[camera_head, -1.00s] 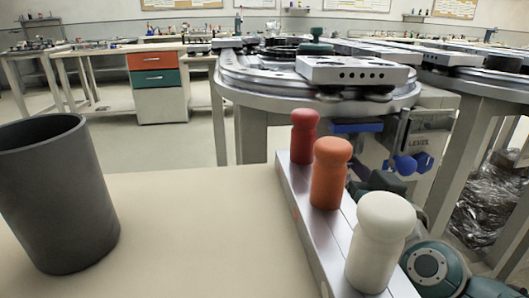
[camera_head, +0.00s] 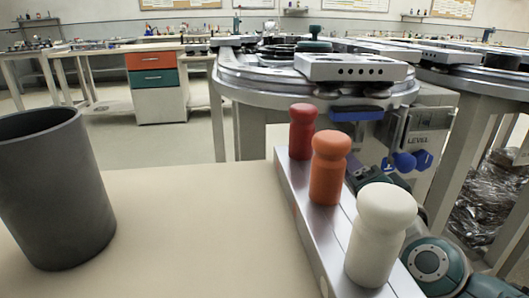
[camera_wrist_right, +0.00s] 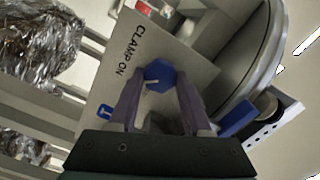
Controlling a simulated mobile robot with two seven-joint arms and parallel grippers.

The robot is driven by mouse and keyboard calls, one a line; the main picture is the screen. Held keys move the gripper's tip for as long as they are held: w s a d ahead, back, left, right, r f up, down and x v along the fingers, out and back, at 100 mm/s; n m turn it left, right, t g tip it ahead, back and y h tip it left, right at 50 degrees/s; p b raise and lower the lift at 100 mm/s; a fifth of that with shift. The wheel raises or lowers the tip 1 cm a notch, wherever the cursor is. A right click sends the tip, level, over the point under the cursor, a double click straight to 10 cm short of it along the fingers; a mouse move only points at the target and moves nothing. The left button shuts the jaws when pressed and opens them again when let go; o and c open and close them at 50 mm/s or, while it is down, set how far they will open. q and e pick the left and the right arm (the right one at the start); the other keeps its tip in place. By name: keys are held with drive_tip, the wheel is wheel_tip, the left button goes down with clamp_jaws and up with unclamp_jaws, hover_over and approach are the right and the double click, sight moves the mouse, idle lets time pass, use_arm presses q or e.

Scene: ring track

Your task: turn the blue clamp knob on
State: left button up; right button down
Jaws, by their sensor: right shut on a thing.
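The blue clamp knob (camera_wrist_right: 158,76) sits on a grey plate (camera_wrist_right: 125,75) lettered "CLAMP ON" in the right wrist view. My right gripper (camera_wrist_right: 158,88) is shut on the knob, one finger on each side. In the head view, blue parts (camera_head: 404,160) show on the front of the grey unit under the round track, by the word "LEVEL". My right arm comes up from the lower right there, and its gripper is mostly hidden behind the pegs. My left gripper is not in view.
A metal rail with red (camera_head: 302,131), orange (camera_head: 329,168) and white (camera_head: 381,232) pegs stands before the arm. A dark cup (camera_head: 55,190) is at left on the beige table. A blue bar (camera_head: 357,114) is under the track's rim. Crumpled foil (camera_wrist_right: 40,40) lies beyond the plate.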

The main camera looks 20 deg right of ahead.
drive_tip(key=shift+f+m+b, duration=0.1)
drive_tip(key=shift+m+b, duration=0.55)
drive_tip(key=shift+m, duration=3.15)
drive_tip(key=shift+c, duration=1.7)
unclamp_jaws()
drive_tip(key=shift+s, duration=0.1)
drive_tip(key=p+v, duration=0.1)
drive_tip(key=v, duration=0.8)
drive_tip(key=shift+s, duration=0.4)
